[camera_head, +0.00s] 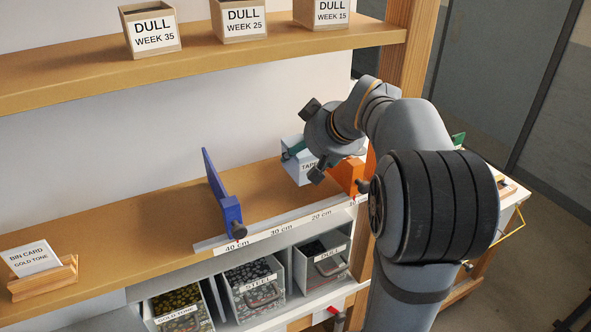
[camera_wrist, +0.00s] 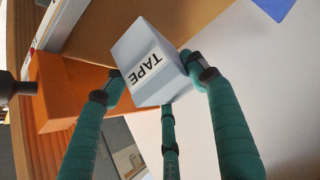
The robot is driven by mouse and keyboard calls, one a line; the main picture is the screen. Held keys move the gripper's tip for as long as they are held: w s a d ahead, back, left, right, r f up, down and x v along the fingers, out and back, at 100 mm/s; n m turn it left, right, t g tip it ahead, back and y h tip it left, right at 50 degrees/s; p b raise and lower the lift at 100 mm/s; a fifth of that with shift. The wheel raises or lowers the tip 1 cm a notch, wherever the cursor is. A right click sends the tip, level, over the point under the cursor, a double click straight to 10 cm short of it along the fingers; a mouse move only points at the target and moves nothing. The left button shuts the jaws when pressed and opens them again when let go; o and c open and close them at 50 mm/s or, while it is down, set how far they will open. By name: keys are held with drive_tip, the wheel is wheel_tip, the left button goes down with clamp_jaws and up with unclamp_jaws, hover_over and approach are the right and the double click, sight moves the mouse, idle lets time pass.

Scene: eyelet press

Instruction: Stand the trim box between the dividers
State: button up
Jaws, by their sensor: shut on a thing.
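My gripper (camera_head: 312,158) has teal fingers and is shut on a light blue box (camera_head: 296,172) labelled TAPE; no label reading TRIM shows. In the wrist view the fingers of my gripper (camera_wrist: 158,88) clasp the box (camera_wrist: 140,50) from its sides. A blue divider (camera_head: 216,185) stands upright on the middle shelf, well to the left of the box. An orange divider (camera_head: 349,174) stands close to its right; it also shows in the wrist view (camera_wrist: 62,92). The box is between the two in the head view. I cannot tell whether its base touches the shelf.
A ruler strip (camera_head: 280,230) runs along the front edge of the middle shelf (camera_head: 150,225). A bin card (camera_head: 35,262) stands at the far left. Bins labelled GOLD TONE, STEEL (camera_head: 258,290) and DULL sit below. Boxes labelled DULL stand on the upper shelf (camera_head: 90,75).

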drive_tip(key=shift+f, duration=2.25)
drive_tip(key=shift+f+b, duration=0.15)
drive_tip(key=shift+b, duration=0.3)
drive_tip(key=o, duration=1.4)
drive_tip(key=shift+c, duration=0.2)
drive_tip(key=shift+r+p, duration=0.3)
drive_tip(key=shift+p, duration=0.1)
drive_tip(key=b+v, duration=0.1)
drive_tip(key=v, duration=1.1)
drive_tip(key=shift+f+b, duration=0.15)
drive_tip(key=shift+b, duration=0.2)
